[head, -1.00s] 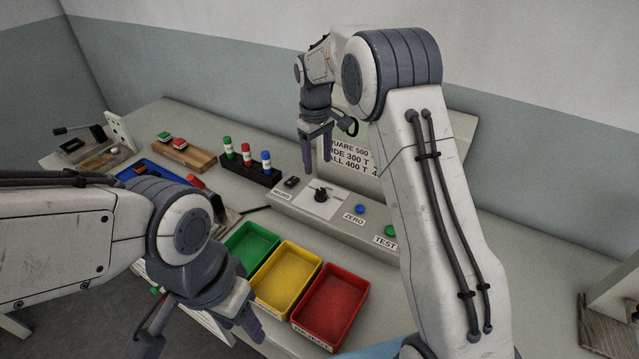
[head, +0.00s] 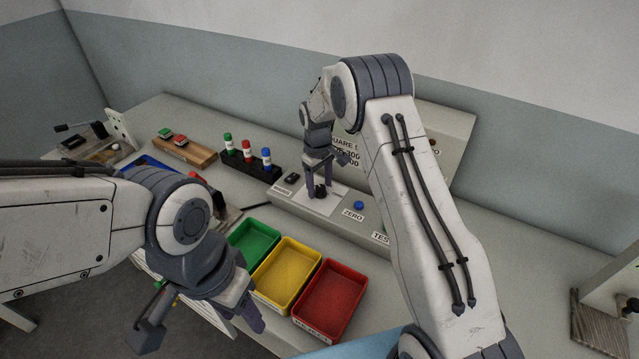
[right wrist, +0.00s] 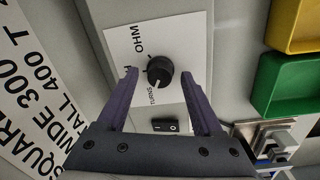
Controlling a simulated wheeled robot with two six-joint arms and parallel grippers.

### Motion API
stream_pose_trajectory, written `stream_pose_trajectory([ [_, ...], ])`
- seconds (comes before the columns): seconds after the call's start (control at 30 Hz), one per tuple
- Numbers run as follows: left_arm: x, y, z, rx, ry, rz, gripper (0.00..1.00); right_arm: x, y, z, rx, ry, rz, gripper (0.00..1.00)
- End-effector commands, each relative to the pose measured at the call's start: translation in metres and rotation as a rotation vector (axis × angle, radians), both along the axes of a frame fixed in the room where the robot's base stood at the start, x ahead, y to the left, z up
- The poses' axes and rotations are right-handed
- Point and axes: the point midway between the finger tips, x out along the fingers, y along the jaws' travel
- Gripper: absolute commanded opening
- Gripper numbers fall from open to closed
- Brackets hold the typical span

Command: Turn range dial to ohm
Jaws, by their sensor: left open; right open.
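The range dial (right wrist: 160,71) is a round black knob with a pale pointer line, on a white plate (right wrist: 140,40) printed with "OHM" and other partly hidden lettering. In the right wrist view its pointer is turned toward the lower left, away from "OHM". My right gripper (head: 319,194) is open above the panel, its fingers on either side of the dial (head: 320,190). In the right wrist view, the gripper (right wrist: 165,75) shows a gap between each finger and the knob. My left gripper (head: 205,335) is open and empty at the front left, away from the panel.
A black rocker switch (right wrist: 165,125) sits beside the dial plate. The blue ZERO button (head: 359,206) is to its right. Green (head: 233,240), yellow (head: 262,300) and red (head: 301,325) trays stand in front of the panel. A text board (head: 440,125) rises behind.

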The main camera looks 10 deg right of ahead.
Motion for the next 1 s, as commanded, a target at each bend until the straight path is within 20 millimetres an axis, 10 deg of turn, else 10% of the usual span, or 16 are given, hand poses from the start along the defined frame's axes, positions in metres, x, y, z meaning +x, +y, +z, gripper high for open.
stream_pose_trajectory([
  [0.07, 0.0, 0.0, -0.0001, 0.0, 0.0, 0.0, 0.5, 0.0, 0.0, 0.0001, 0.0, 0.0, 0.0, 0.64],
  [0.23, 0.0, 0.0, -0.0001, 0.0, 0.0, 0.0, 0.5, -0.0001, 0.0001, 0.0004, 0.0, 0.0, 0.0, 0.0],
  [1.0, 0.0, 0.0, -0.0018, 0.0, 0.0, 0.0, 0.5, 0.0013, -0.0003, 0.0009, 0.0, -0.001, -0.326, 0.0],
])
